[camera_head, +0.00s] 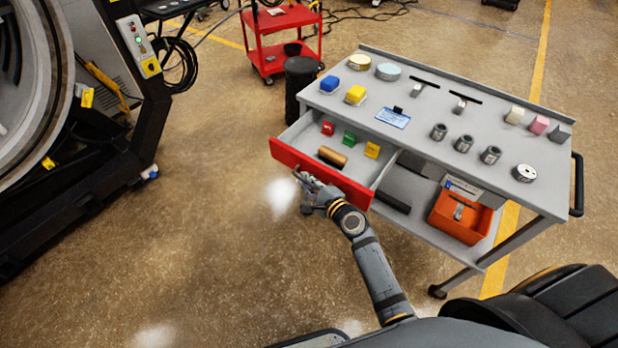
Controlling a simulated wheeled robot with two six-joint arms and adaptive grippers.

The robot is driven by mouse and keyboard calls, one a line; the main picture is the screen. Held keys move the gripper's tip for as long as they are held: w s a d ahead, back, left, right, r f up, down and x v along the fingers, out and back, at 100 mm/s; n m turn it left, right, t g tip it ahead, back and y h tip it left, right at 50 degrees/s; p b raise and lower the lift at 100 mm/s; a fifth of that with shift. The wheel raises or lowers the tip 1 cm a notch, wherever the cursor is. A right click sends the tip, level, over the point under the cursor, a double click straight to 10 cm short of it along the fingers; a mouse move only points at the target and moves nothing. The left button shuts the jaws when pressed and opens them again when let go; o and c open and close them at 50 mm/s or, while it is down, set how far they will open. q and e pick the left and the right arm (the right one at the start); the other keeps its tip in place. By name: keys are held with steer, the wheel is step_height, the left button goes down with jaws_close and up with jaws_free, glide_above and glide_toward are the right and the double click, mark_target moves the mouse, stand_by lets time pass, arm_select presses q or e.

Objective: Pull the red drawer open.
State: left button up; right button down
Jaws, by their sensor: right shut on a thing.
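The red drawer (286,154) is in the grey workbench cart and stands pulled out on its left side, with its grey inside showing. The handle itself is mostly hidden by the fingers. My left gripper is not in view.
The cart top (420,140) holds several blocks, discs, T-shaped tools and metal cylinders. An orange bin (452,225) is on the lower shelf. A black bin (301,85) stands behind the drawer. The furnace (125,150) is at left; floor between is clear.

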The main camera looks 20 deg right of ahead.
steer(key=shift+s+a+f, duration=0.1)
steer(key=shift+s+a, duration=0.2)
steer(key=shift+a, duration=0.05)
steer(key=c, duration=1.4)
jaws_free()
steer(key=v, duration=1.2)
